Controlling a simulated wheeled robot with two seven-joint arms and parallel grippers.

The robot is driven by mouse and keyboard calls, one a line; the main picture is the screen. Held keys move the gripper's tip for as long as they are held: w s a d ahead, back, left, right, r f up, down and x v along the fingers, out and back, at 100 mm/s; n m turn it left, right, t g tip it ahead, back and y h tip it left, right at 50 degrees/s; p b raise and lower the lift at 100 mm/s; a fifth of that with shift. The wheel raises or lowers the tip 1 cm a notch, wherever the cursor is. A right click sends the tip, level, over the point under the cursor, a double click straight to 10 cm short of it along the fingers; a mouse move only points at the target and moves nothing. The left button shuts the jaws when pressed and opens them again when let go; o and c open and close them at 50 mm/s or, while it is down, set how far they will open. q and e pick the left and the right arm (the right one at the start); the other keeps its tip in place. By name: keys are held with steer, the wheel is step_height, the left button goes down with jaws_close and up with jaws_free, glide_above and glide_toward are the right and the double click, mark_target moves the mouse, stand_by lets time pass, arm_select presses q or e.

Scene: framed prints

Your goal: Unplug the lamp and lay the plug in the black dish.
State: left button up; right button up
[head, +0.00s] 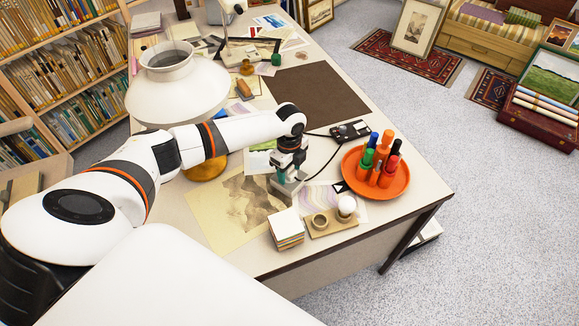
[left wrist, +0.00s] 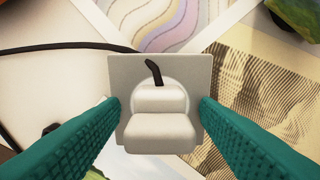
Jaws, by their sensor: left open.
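A pale grey plug (left wrist: 158,125) sits on a square grey socket plate (left wrist: 198,72) in the left wrist view, with a short dark cord stub at its top. My left gripper (left wrist: 160,108) is open, with one teal finger on each side of the plug; whether either touches it I cannot tell. In the head view my left gripper (head: 286,184) points down at the desk and hides most of the plug. The lamp (head: 178,92), with a white shade and brass base, stands left of it. A flat black item (head: 351,131) with small things on it may be the dish; I cannot tell. My right gripper is not in view.
An orange tray (head: 390,188) with several markers stands right of the gripper. A stack of cards (head: 286,230) and a wooden holder (head: 330,224) with a white ball are close in front. Prints lie around. A brown mat (head: 318,95) is bare. A black cord crosses the desk.

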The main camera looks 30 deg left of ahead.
arm_select(q)
steer(key=shift+c, duration=0.4)
jaws_close()
steer(key=shift+r+p, duration=3)
steer(key=shift+p, duration=0.35)
